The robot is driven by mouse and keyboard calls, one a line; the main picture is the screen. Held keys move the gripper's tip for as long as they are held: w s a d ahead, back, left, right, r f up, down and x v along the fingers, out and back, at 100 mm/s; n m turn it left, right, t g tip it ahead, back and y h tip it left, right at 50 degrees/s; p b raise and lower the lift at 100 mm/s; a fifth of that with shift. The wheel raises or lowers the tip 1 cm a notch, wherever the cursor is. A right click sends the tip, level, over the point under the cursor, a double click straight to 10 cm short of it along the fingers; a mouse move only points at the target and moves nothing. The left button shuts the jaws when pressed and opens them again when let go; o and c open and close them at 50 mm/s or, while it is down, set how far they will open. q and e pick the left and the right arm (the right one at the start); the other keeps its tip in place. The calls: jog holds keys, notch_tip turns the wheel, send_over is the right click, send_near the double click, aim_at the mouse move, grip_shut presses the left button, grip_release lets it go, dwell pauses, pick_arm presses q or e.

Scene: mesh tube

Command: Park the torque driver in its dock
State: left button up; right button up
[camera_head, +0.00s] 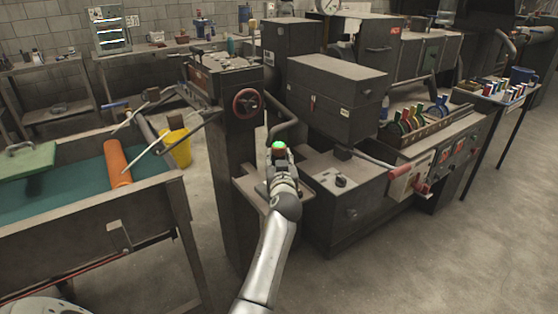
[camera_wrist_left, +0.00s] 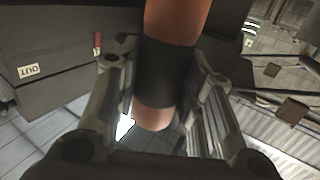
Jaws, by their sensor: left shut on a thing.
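My left gripper (camera_head: 279,157) is above a small ledge near the middle of the head view. It is shut on a small upright thing with a bright green top (camera_head: 278,145) and red below it, which I take to be the torque driver. In the left wrist view, the driver shows as an orange-brown cylinder with a dark band (camera_wrist_left: 166,72) between the two fingers. Its lower end is clear of the floor behind it. I cannot make out the dock for certain. My right gripper is not in view.
A grey ledge (camera_head: 247,193) juts out below my left gripper. A dark machine with a red handwheel (camera_head: 247,103) stands behind it. A machine bed with a red-ended lever (camera_head: 397,171) is right. A teal-lined trough (camera_head: 60,213) with an orange cylinder (camera_head: 117,163) is left.

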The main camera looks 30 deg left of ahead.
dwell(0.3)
pick_arm(q)
jog(key=o, duration=1.2)
jog(key=shift+f, duration=0.1)
